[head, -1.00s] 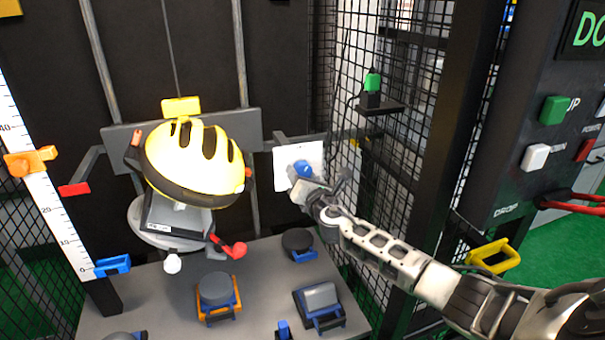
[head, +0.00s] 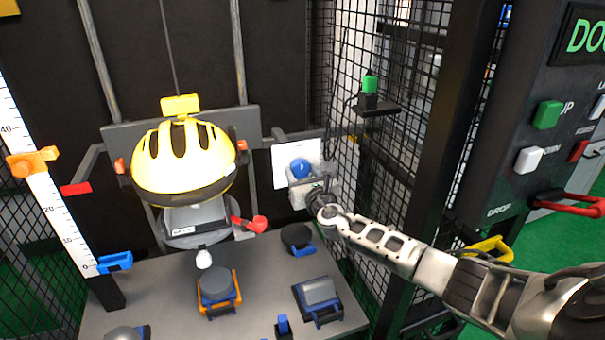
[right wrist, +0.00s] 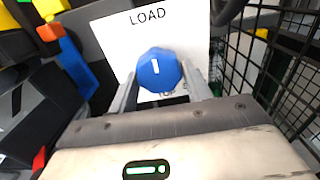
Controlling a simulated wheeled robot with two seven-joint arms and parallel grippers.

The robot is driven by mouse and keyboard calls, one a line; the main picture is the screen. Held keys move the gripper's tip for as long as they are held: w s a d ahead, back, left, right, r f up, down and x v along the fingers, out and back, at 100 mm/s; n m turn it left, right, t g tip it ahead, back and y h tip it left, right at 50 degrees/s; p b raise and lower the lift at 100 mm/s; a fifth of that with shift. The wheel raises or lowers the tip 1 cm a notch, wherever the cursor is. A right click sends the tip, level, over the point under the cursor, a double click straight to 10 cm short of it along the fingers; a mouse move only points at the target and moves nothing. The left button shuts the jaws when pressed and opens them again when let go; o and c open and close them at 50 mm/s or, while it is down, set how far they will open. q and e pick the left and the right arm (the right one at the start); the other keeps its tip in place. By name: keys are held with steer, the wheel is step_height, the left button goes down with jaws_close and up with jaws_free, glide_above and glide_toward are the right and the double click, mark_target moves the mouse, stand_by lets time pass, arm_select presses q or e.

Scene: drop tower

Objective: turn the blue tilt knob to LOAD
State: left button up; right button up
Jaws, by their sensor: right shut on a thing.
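The blue tilt knob (head: 300,168) sits on a white plate (head: 283,158) right of the helmet. My right gripper (head: 304,180) is shut on the knob. In the right wrist view the fingers stand either side of the blue knob (right wrist: 160,75). Its short white mark is nearly upright, toward the word LOAD on the white plate (right wrist: 116,38). Lettering below the knob is mostly hidden. The yellow helmet (head: 180,160) sits nearly level on its carriage, above a grey stand. My left gripper is not in view.
A black mesh fence (head: 350,190) stands close right of the knob. The grey table (head: 165,285) below holds several dark anvil-like blocks. A control panel (head: 525,110) stands at far right. A ruler (head: 45,200) stands at left.

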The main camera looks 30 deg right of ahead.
steer(key=o, duration=1)
steer(key=shift+c, duration=0.2)
steer(key=p+v, duration=0.1)
steer(key=v, duration=1.5)
steer(key=shift+f, duration=0.1)
